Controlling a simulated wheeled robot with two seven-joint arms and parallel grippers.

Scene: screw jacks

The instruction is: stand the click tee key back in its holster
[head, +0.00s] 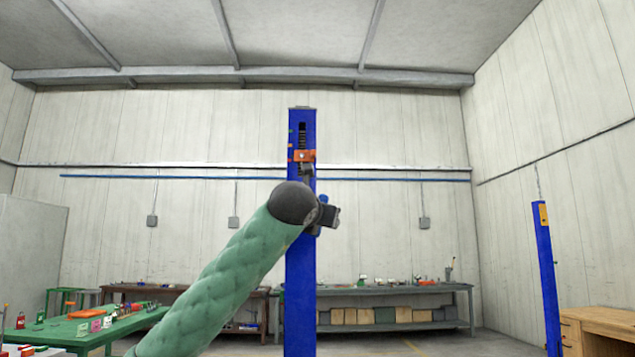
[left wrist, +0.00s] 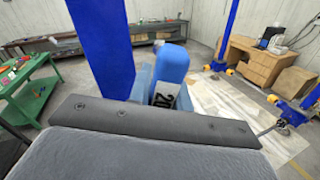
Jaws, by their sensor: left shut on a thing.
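My left gripper (head: 325,215) is at the end of the green-sleeved arm, in front of a tall blue post (head: 301,270). In the left wrist view the gripper is shut on a rounded blue piece (left wrist: 172,65) with a pale label marked "20". I take this to be the click tee key; its lower part is hidden. An orange bracket (head: 304,156) with a dark part under it sits on the post above the gripper. I cannot tell which part is the holster. My right gripper is not in view.
A green table (head: 75,330) with small items stands at the left. Workbenches (head: 400,291) line the back wall. A second blue post (head: 545,270) and a wooden desk (head: 600,320) are at the right. Open floor lies between the posts.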

